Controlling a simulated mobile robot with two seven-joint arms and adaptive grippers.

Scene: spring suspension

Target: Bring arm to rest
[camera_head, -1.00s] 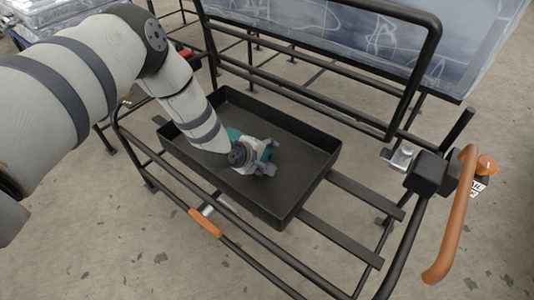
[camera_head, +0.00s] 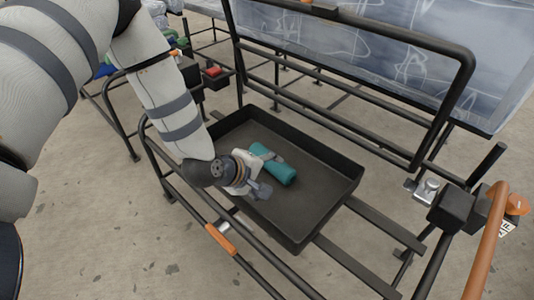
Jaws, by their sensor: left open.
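My left arm comes in from the upper left and bends down at the left side of a black tray (camera_head: 330,165). My left gripper (camera_head: 262,184) is open over the tray's near-left part. A teal cylindrical object (camera_head: 279,171) lies in the tray just beyond the gripper. The gripper partly overlaps it in the picture, and the fingers do not appear closed around it. Whether they touch it I cannot tell. My right gripper is not in view.
The tray sits on a black tubular frame with an orange grip (camera_head: 220,238) on its near rail. An orange handle (camera_head: 486,245) stands at the right. A red item (camera_head: 213,71) is on another frame at the back left.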

